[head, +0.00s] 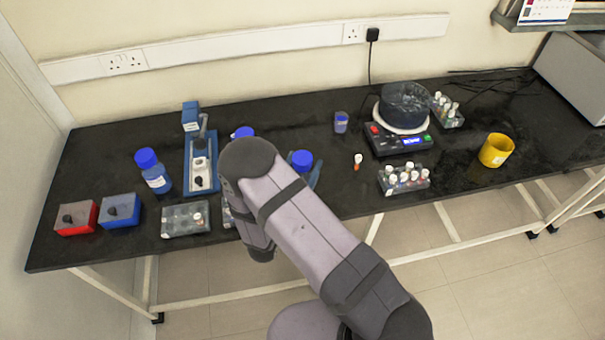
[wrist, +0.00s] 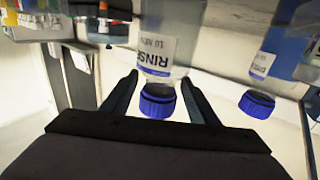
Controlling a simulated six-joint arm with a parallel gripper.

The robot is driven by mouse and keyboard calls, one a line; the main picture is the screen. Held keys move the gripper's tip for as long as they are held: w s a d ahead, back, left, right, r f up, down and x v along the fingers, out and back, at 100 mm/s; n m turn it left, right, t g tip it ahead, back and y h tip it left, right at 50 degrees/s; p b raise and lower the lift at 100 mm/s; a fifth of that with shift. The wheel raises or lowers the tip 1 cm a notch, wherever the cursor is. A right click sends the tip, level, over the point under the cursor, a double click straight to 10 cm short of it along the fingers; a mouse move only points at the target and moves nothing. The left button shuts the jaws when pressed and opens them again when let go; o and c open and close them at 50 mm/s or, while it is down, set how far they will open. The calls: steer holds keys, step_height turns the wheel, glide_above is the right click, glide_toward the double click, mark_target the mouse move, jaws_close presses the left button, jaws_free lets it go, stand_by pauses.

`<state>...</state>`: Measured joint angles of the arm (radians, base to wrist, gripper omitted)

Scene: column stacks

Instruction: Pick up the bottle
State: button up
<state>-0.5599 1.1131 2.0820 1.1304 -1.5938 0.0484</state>
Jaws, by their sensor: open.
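A clear bottle (wrist: 158,52) with a blue cap and a white label reading "RINSE" shows upside down in the wrist view. My gripper (wrist: 160,79) is open, with one finger on each side of this bottle's capped end. I cannot tell whether either finger touches it. A second blue-capped bottle (wrist: 262,68) is to the right, outside the fingers. In the head view my arm hides my gripper's fingers and parts of the bench. A blue-capped bottle (head: 302,161) shows just right of my arm, and another blue cap (head: 243,132) shows behind it.
Another blue-capped bottle (head: 154,173) stands at the left by a blue tray (head: 188,165). Red (head: 77,218) and blue (head: 120,211) boxes and a vial rack (head: 186,220) are at the front left. A hotplate (head: 400,137), vial racks and a yellow mug (head: 496,150) are at the right.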

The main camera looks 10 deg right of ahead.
steer(key=c, duration=1.3)
steer(key=shift+o, duration=0.2)
steer(key=shift+r, duration=0.15)
steer(key=shift+r+b, duration=0.6)
steer(key=shift+r, duration=4.3)
